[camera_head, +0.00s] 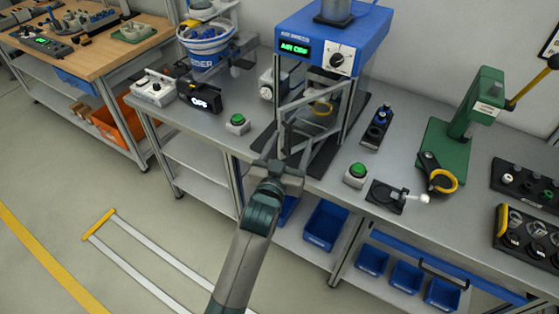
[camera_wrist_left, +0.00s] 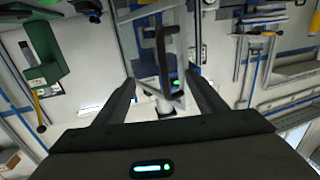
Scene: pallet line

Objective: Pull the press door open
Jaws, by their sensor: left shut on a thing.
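The blue press (camera_head: 325,38) stands on the grey workbench, its display reading AIR OFF. Its door (camera_head: 315,94) is a grey frame at the front of the press, above the bench; I cannot tell exactly how far it stands open. A dark upright door handle (camera_head: 284,137) is on the door's left, near edge. My left gripper (camera_head: 281,165) reaches it from the front and is shut on it. In the left wrist view the handle (camera_wrist_left: 163,50) shows between and beyond the fingers (camera_wrist_left: 162,88). My right gripper is not in view.
Green buttons stand left (camera_head: 237,121) and right (camera_head: 356,172) of the press. A small clamp fixture (camera_head: 385,196) and a green hand press (camera_head: 462,125) are farther right. Blue bins (camera_head: 325,222) sit below the bench.

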